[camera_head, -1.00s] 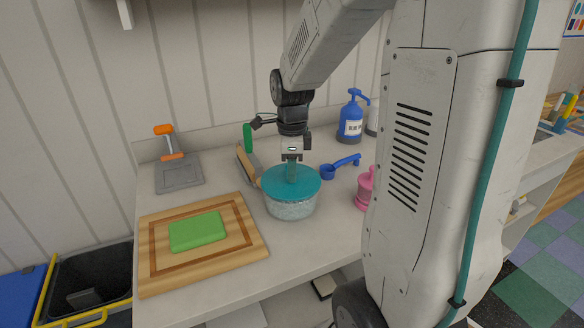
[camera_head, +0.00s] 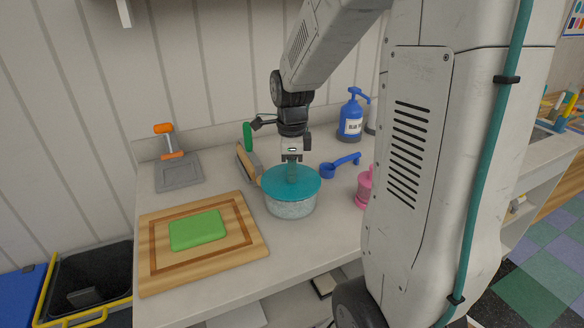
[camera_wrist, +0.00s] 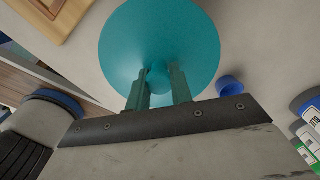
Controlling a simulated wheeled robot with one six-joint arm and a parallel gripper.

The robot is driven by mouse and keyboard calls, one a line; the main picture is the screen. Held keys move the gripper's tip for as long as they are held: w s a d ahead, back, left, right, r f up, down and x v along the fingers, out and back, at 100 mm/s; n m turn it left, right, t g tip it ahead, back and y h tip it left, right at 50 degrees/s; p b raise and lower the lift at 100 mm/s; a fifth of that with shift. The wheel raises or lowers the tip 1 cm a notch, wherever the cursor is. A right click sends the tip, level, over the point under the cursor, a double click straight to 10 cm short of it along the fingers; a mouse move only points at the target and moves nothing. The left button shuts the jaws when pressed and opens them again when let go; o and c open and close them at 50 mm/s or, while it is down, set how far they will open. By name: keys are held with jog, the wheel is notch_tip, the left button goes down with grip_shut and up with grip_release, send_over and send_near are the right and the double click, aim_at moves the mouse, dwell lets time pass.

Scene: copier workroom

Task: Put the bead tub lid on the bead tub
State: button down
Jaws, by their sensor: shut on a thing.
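The teal bead tub lid (camera_head: 305,184) lies over the top of the speckled grey bead tub (camera_head: 291,208) on the counter. From the head view I cannot tell whether it is fully seated. My gripper (camera_head: 291,176) points down from above and is shut on the lid's raised middle. In the wrist view, the round lid (camera_wrist: 165,35) lies beyond my gripper's two fingers (camera_wrist: 158,75), which close on its centre. The tub is hidden under the lid in that view.
A wooden board (camera_head: 160,278) with a green block (camera_head: 198,230) lies left of the tub. A blue scoop (camera_head: 341,166), a pink container (camera_head: 364,188) and a blue pump bottle (camera_head: 351,116) stand to the right. A grey tool with an orange handle (camera_head: 168,140) is at the back left.

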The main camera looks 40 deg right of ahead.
jog(key=shift+f, duration=0.4)
jog(key=c, duration=0.8)
grip_release()
jog(key=shift+c, duration=0.2)
notch_tip(320, 180, up, 8)
jog(key=shift+f, duration=0.1)
